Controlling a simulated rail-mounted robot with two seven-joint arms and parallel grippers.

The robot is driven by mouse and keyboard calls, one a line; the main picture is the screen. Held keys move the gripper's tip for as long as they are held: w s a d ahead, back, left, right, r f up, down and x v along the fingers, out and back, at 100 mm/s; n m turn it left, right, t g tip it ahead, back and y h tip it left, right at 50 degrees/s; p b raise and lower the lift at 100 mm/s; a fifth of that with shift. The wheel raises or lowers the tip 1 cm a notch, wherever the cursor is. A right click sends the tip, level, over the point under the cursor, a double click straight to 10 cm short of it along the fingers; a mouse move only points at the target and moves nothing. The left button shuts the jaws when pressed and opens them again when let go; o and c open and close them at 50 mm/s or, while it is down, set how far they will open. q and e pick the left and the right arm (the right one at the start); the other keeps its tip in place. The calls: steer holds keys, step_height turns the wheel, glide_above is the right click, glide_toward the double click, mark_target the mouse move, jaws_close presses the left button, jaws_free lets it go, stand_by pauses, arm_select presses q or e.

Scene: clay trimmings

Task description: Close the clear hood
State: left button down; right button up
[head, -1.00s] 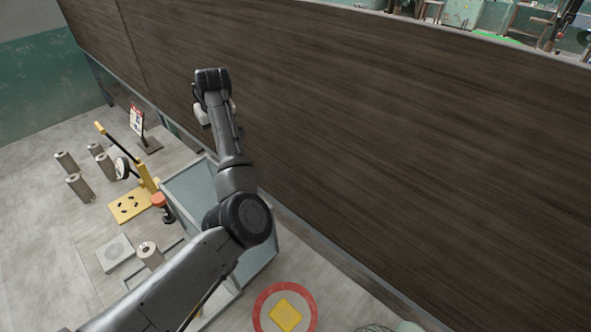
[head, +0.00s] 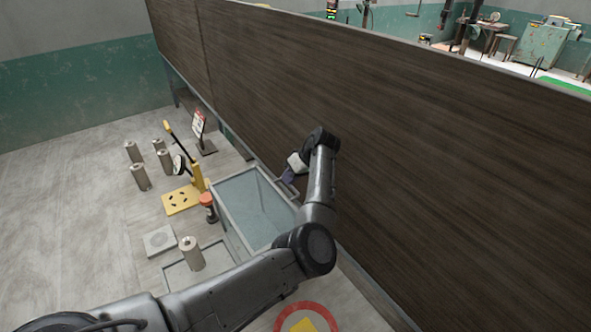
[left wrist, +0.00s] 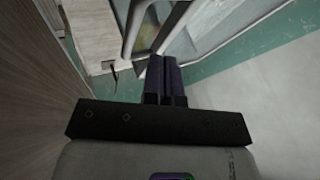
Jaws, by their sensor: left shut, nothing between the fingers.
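A clear-walled box with a grey frame (head: 222,201), which looks like the clear hood, stands on the work surface against the dark wood panel. I cannot tell its lid from its walls, and my left arm covers part of its right side. My left gripper (head: 289,177) is above and beyond the box's right end, close to the wood panel. In the left wrist view its two dark fingers (left wrist: 164,80) are together and empty. Grey framed clear panes (left wrist: 176,40) show just past the fingertips; I see no clear contact. My right gripper is not in view.
A yellow lever press (head: 183,199), an orange-topped knob (head: 206,200), several grey cylinders (head: 140,177) and a sign stand (head: 199,130) are left of the box. The tall wood panel (head: 420,150) bounds the right side. Open surface lies far left.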

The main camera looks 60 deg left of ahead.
arm_select(q)
steer(key=shift+p+x, duration=0.3)
steer(key=shift+x, duration=1.85)
